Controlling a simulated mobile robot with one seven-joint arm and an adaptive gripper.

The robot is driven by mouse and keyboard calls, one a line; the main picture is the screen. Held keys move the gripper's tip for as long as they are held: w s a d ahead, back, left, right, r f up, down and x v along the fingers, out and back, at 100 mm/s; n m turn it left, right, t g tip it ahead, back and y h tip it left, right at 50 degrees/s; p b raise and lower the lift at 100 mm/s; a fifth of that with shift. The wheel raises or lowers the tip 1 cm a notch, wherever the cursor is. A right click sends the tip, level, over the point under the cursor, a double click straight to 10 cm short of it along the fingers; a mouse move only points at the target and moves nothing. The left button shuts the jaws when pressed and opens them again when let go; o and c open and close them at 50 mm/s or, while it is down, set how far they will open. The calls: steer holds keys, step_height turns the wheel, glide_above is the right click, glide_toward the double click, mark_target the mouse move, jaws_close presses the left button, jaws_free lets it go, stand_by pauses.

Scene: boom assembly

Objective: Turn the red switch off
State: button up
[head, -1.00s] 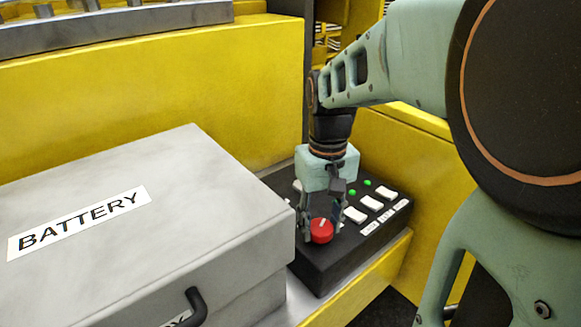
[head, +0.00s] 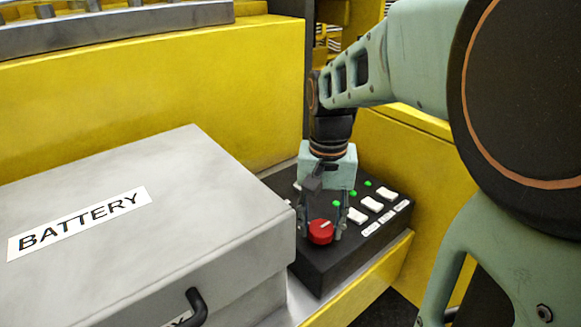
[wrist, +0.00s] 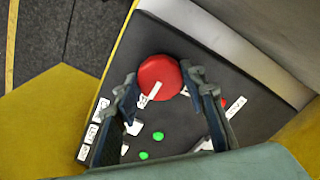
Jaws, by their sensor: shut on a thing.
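The red switch (head: 320,232) is a round knob with a white mark, at the near end of a black control box (head: 325,276). In the wrist view the red switch (wrist: 160,72) lies between my fingertips, its white mark slanted. My gripper (head: 322,229) points down with one finger on each side of the knob, shut on it. In the wrist view both fingers of my gripper (wrist: 160,82) reach the knob's sides.
A grey box labelled BATTERY (head: 180,200) stands close at the left of the control box. Several white switches (head: 371,203) and green lights (head: 351,193) lie behind the knob. A yellow wall (head: 150,110) rises behind. A small red part (wrist: 223,101) shows beside one finger.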

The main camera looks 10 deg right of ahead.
mark_target(321, 228)
steer(key=o, duration=1.2)
steer(key=shift+c, duration=0.2)
steer(key=shift+r, duration=0.1)
step_height(321, 228, up, 12)
steer(key=shift+s, duration=0.1)
